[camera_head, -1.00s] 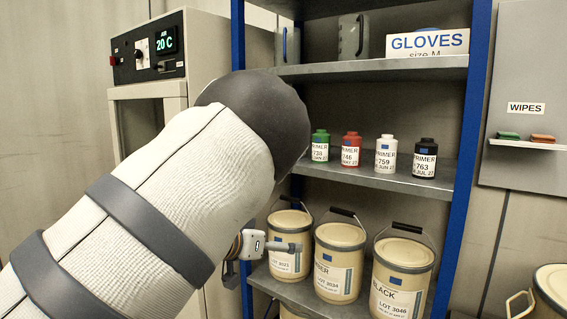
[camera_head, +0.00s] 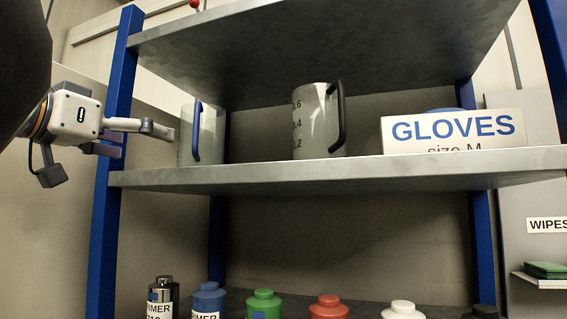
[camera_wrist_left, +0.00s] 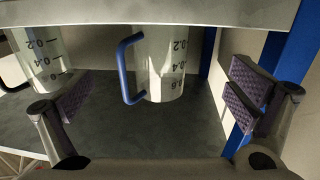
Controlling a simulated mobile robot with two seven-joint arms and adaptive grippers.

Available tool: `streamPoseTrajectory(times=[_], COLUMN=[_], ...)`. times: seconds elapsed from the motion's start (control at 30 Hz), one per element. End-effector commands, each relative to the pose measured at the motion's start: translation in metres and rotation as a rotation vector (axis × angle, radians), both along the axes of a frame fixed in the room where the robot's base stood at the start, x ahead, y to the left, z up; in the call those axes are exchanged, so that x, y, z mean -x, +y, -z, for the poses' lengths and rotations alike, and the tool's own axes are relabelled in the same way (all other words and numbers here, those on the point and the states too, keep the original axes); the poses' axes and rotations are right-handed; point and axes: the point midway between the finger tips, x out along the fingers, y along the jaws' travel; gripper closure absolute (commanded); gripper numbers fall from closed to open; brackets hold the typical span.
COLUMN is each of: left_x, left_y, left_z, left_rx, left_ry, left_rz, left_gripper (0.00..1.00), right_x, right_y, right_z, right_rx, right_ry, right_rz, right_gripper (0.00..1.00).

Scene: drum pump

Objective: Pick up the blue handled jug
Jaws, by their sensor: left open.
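The blue handled jug (camera_head: 212,135) is a clear jug standing upright near the left end of the upper shelf. Its blue handle (camera_head: 196,131) faces out to the front. My left gripper (camera_head: 140,138) is open and empty, by the blue shelf post just left of this jug, at about its height. In the left wrist view, which looks upside down, the jug (camera_wrist_left: 170,62) with its handle at its left shows between the wide-apart fingers (camera_wrist_left: 163,95), and I see no contact. My right gripper is not in view.
A clear jug with a dark handle (camera_head: 312,125) stands to the right, then a GLOVES box (camera_head: 455,131). The upper shelf board (camera_head: 340,172) and blue left post (camera_head: 106,200) are close to my left gripper. Several primer bottles (camera_head: 264,305) stand on the shelf below.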

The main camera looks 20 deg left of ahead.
Motion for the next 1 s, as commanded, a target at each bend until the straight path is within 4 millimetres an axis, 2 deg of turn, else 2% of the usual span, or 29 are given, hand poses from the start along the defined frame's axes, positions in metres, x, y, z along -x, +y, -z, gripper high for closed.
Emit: streamPoseTrajectory(times=[0.07,0.13,0.3,0.53,0.73,0.83,1.0], left_x=[0.006,0.002,-0.036,-0.069,-0.108,-0.114,-0.112], left_y=[-0.001,-0.003,-0.01,-0.014,-0.018,-0.019,-0.019], left_z=[-0.007,-0.009,-0.008,-0.007,-0.004,-0.005,-0.007], left_rx=[-0.002,-0.002,-0.001,0.0,-0.004,-0.002,-0.001], left_ry=[-0.004,-0.004,-0.003,-0.004,0.0,-0.001,-0.004], left_rz=[-0.001,0.001,0.002,0.001,-0.001,-0.002,-0.002], left_gripper=[0.0,0.0,0.0,0.0,0.0,0.0,0.0], right_x=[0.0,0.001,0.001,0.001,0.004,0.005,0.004], right_y=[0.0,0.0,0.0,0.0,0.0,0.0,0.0], right_z=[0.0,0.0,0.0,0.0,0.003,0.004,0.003], right_rx=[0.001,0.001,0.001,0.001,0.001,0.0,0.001], right_ry=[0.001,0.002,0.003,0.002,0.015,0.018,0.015], right_rz=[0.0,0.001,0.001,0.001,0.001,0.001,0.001], right_gripper=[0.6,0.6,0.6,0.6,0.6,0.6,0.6])
